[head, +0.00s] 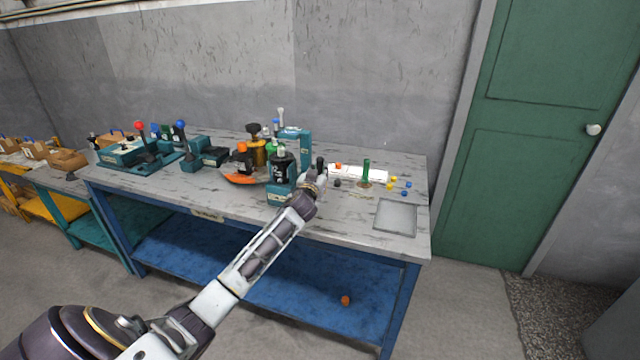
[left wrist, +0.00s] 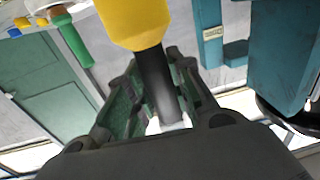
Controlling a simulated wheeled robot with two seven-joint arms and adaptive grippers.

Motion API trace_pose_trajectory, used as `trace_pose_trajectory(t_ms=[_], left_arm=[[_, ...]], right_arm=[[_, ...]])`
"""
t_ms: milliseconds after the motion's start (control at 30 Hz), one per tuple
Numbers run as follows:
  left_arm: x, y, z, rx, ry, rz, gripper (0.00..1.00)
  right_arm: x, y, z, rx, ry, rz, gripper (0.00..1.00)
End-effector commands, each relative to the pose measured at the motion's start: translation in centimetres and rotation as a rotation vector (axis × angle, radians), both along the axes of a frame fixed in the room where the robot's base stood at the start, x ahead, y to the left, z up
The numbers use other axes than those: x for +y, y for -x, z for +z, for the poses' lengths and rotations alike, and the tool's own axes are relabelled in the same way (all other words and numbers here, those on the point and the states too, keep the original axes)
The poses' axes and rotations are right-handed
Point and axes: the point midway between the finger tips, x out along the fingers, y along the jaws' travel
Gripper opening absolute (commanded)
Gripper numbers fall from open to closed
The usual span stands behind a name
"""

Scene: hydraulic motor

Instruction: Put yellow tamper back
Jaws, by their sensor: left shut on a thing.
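The yellow tamper shows in the left wrist view with a yellow head (left wrist: 135,20) and a dark handle (left wrist: 156,82). My left gripper (head: 316,182) is shut on the dark handle, with its fingers either side of it in the left wrist view. In the head view the gripper is over the workbench (head: 335,205), just right of a teal unit with a black top (head: 282,168). The yellow head cannot be made out in the head view. My right gripper is not in view.
A green-handled tool (head: 366,172) stands right of the gripper, near a white strip (head: 358,175) and small yellow and blue pieces. A grey tray (head: 395,217) lies at the front right. Teal units and an orange-topped item (head: 242,160) crowd the left. An orange piece (head: 345,300) lies on the lower shelf.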

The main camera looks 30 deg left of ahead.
Motion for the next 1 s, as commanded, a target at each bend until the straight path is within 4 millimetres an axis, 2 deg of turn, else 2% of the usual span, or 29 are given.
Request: trace_pose_trajectory(t_ms=[433,633,800,1000], left_arm=[[0.0,0.0,-0.1,-0.004,0.0,0.0,0.0],[0.0,0.0,-1.8,-0.002,-0.001,0.0,0.0],[0.0,0.0,-3.3,-0.002,0.0,0.0,0.0],[0.0,0.0,-4.0,-0.004,0.0,-0.001,0.0]], right_arm=[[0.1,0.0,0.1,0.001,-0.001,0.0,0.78],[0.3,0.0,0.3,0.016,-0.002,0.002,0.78],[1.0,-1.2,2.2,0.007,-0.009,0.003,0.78],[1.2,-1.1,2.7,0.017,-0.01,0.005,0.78]])
